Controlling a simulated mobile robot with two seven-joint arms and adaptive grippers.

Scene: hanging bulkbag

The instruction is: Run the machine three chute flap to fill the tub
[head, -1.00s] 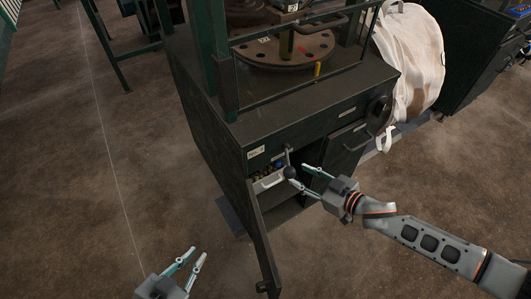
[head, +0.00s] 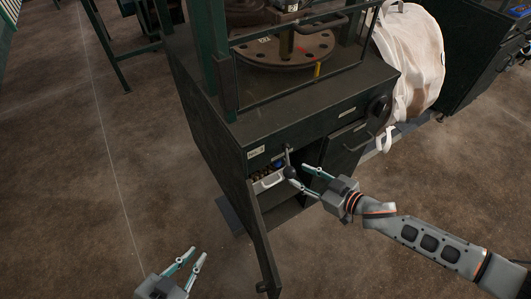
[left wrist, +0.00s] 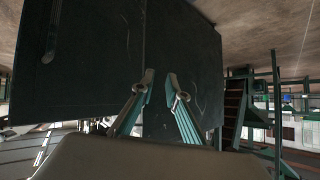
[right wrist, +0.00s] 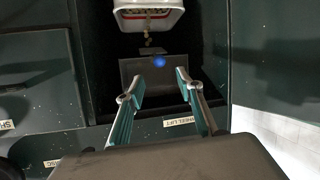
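The machine cabinet (head: 290,125) has an open compartment with a small white tub (head: 268,183) holding brown pieces. The tub (right wrist: 150,22) shows at the top of the right wrist view, with a few pieces just below it. A bar with a dark ball knob (head: 291,172) stands in front of the opening. My right gripper (head: 298,176) is open, its fingertips at the knob; contact is unclear. In its wrist view a dark plate (right wrist: 145,88) and a blue spot (right wrist: 158,61) show beyond the fingers. My left gripper (head: 197,253) is open and empty, low over the floor.
An opened cabinet door (head: 262,240) stands out in front of the compartment, between my grippers. A white bulk bag (head: 412,60) is behind the machine at right. The floor at left (head: 110,200) is clear.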

